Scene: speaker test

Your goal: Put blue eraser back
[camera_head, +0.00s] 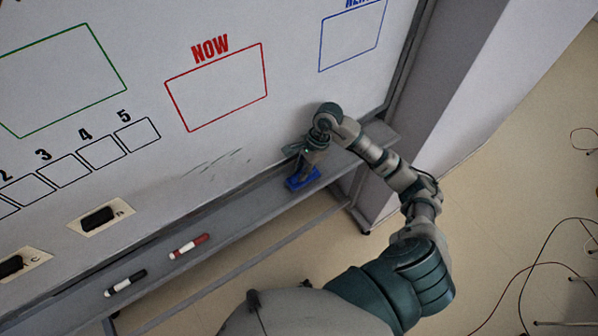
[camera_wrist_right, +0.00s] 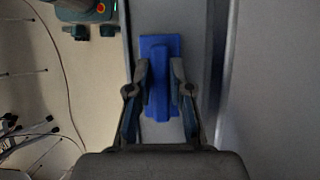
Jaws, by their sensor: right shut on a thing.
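The blue eraser (camera_head: 303,180) is at the right part of the tray (camera_head: 235,210) under the whiteboard, and my right gripper (camera_head: 306,170) is over it from above. In the right wrist view the blue eraser (camera_wrist_right: 160,85) stands between the two fingers of my right gripper (camera_wrist_right: 160,85), which are shut on its raised middle part. Its wide blue base shows on both sides of the ridge. Whether the base touches the tray I cannot tell. My left gripper is not in view.
The whiteboard (camera_head: 225,140) rises behind the tray, with dark smudges low on it. A red marker (camera_head: 189,246) and a black marker (camera_head: 126,283) lie on the tray to the left. A wall column (camera_head: 450,90) stands right of the board. Cables (camera_head: 545,265) lie on the floor.

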